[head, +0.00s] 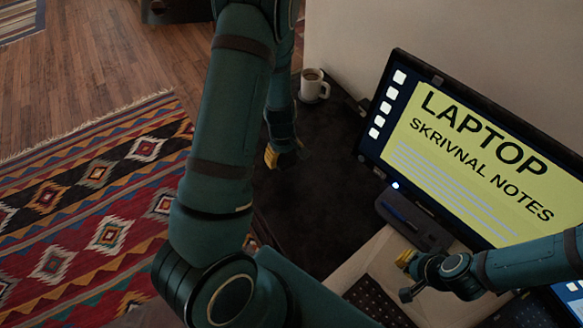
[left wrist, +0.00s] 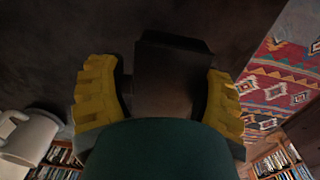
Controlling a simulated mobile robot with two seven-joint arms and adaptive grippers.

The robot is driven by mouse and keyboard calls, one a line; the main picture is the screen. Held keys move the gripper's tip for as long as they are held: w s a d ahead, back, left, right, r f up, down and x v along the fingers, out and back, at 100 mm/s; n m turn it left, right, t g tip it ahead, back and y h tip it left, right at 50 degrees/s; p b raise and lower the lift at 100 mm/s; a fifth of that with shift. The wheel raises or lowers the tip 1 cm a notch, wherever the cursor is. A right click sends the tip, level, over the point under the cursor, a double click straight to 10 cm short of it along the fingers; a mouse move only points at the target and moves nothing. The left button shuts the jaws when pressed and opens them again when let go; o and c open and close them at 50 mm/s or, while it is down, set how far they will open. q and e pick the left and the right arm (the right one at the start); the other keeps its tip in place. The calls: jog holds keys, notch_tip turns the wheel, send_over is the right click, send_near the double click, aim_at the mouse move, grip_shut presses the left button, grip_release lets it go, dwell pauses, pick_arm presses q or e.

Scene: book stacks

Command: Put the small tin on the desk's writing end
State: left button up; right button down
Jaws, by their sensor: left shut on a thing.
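My left gripper (head: 284,157) is low over the dark desk top (head: 315,205) in the head view. In the left wrist view its yellow finger pads stand on both sides of a dark, box-like small tin (left wrist: 172,75), and the gripper (left wrist: 163,98) is shut on it. In the head view the tin is mostly hidden by the hand, and I cannot tell whether it touches the desk. My right gripper (head: 406,277) is open and empty, with its fingers apart, over the keyboard end of the desk.
A white mug (head: 314,86) stands by the wall beyond my left gripper; it also shows in the left wrist view (left wrist: 28,138). A large screen (head: 470,150), a dark tray (head: 412,218) with a pen and a keyboard (head: 378,300) occupy the right. Dark desk between is clear.

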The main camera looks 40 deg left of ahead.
pick_arm(q)
jog(key=shift+w+f+b, duration=0.1)
jog(key=shift+f+b, duration=0.45)
jog(key=shift+f, duration=2.6)
pick_arm(e)
jog(key=shift+s+a+f, duration=0.1)
jog(key=shift+s+f, duration=0.1)
jog(key=shift+f, duration=0.5)
pick_arm(q)
jog(key=shift+f, duration=0.1)
pick_arm(e)
jog(key=shift+s+f, duration=0.1)
jog(key=shift+f, duration=0.05)
pick_arm(q)
jog(key=o, duration=1.3)
